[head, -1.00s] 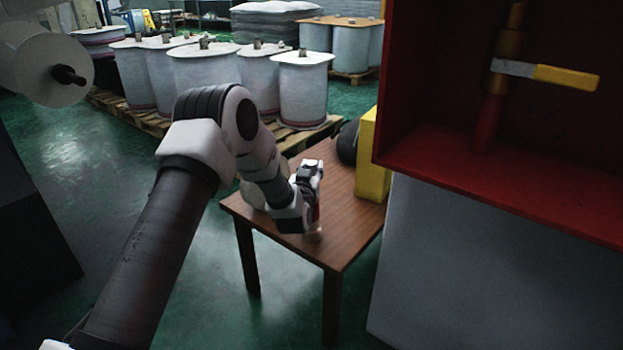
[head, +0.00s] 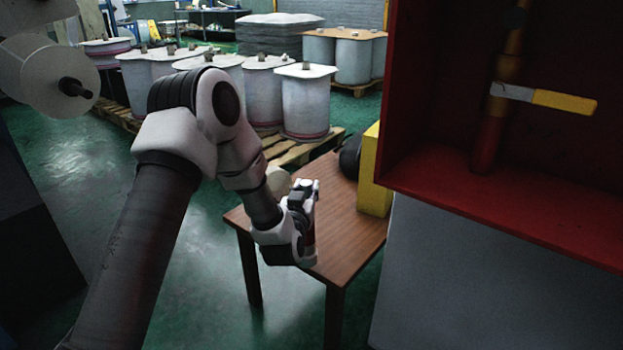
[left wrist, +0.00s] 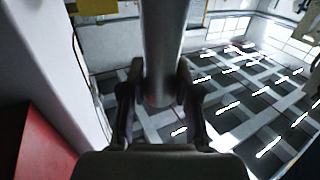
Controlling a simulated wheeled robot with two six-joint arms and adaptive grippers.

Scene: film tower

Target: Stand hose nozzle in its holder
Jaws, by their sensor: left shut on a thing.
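My left gripper (head: 307,208) is at the front part of the small brown table (head: 345,230) in the head view. It is shut on the hose nozzle (head: 310,238), of which only a narrow reddish strip shows beside the fingers. In the left wrist view the nozzle (left wrist: 165,45) is a smooth grey cylinder between the two dark fingers (left wrist: 160,85), running out of the top of the picture. I cannot tell whether it touches the table. I cannot make out the holder. My right gripper is not in view.
A red open cabinet (head: 480,212) with a pipe and a yellow-handled valve (head: 562,102) stands at the right. A yellow block (head: 375,185) and a dark round thing (head: 349,160) are at the table's back. White spools (head: 306,100) stand on pallets behind.

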